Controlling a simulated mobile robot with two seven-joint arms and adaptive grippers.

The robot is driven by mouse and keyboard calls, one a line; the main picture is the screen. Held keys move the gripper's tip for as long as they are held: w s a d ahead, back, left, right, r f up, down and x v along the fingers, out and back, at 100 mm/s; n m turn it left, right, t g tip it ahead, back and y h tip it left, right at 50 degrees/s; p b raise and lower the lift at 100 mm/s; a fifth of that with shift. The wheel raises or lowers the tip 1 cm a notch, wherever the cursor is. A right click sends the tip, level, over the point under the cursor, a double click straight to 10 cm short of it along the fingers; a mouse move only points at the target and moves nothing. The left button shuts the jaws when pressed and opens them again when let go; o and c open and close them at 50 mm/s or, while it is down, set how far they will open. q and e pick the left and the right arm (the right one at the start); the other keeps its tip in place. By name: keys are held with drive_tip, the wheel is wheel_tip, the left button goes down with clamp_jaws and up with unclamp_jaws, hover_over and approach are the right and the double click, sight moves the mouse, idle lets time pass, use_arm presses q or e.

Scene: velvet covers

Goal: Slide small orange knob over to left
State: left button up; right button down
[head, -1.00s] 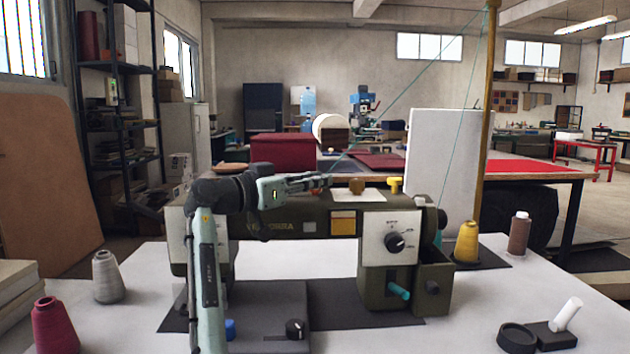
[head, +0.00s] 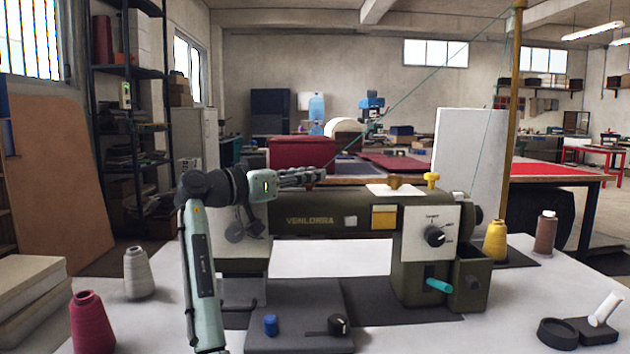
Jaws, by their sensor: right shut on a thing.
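The olive sewing machine (head: 330,222) stands on the white table, with an orange-yellow square (head: 383,217) on its front. My left gripper is not in view.
A black dial (head: 434,237) and a teal lever (head: 438,286) are on the machine's right end. Thread cones (head: 139,273) stand at the table's left, others (head: 495,241) at the right. A tall post (head: 514,120) rises behind.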

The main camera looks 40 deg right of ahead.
drive_tip(key=c, duration=1.3)
unclamp_jaws()
drive_tip(key=shift+s, duration=0.1)
drive_tip(key=shift+c, duration=0.2)
wheel_tip(320, 180, up, 10)
